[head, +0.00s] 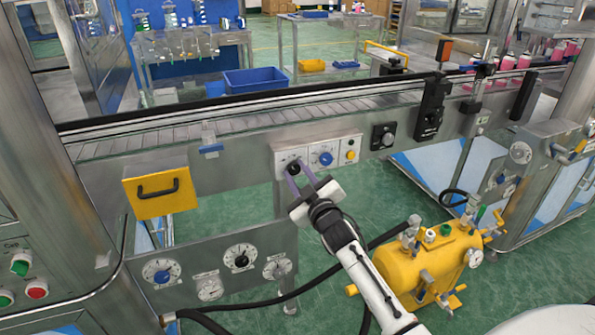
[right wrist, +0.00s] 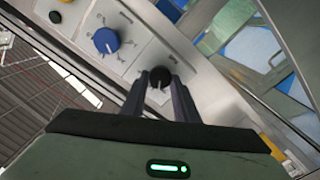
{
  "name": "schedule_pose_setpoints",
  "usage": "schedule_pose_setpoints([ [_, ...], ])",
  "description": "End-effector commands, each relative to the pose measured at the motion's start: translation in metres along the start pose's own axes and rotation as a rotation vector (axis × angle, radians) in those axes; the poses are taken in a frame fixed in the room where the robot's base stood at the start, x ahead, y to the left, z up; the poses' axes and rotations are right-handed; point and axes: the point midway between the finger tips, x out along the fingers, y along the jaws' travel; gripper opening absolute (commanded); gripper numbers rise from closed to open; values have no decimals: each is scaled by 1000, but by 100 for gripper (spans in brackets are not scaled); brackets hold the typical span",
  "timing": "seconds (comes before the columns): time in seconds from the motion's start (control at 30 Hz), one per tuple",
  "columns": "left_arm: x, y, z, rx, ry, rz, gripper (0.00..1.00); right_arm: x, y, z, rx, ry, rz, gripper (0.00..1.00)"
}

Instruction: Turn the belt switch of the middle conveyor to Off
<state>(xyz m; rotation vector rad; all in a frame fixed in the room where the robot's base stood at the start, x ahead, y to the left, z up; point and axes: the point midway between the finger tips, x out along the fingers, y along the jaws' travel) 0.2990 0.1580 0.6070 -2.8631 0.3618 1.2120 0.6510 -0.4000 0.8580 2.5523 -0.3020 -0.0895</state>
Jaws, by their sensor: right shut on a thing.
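The switch panel (head: 316,148) is a light grey plate on the side of the middle conveyor (head: 245,122). On it are a black knob (head: 293,168), a blue knob (head: 326,158) and a yellow button (head: 350,155). My right gripper (head: 298,186) reaches up to the panel and is shut on the black knob. The right wrist view shows the black knob (right wrist: 159,76) between the two fingertips, with a white pointer line on it. The blue knob (right wrist: 106,40) is clear of the fingers. The labels are too small to read. My left gripper is not in view.
A yellow box with a black handle (head: 160,192) hangs on the conveyor's left side. Below it is a steel panel with several dials (head: 240,257). A yellow tank (head: 428,265) with hoses stands at the lower right, close to my right arm.

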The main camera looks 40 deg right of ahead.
Motion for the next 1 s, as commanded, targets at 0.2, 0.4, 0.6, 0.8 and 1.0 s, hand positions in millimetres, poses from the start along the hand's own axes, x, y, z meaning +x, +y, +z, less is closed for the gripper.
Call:
schedule_pose_setpoints([
  [0.2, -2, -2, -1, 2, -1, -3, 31, 0, 0, 0, -156, -1, 0, 5],
  [0.4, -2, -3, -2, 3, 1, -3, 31, 0, -1, 0, -252, 0, -1, 5],
  [0.6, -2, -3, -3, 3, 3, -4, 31, 0, -1, 0, -302, 0, -1, 5],
  [0.8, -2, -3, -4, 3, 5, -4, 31, 0, -2, 0, -317, 0, -1, 5],
  [1.0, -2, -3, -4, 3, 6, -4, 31, 0, -2, 0, -318, 0, -1, 5],
])
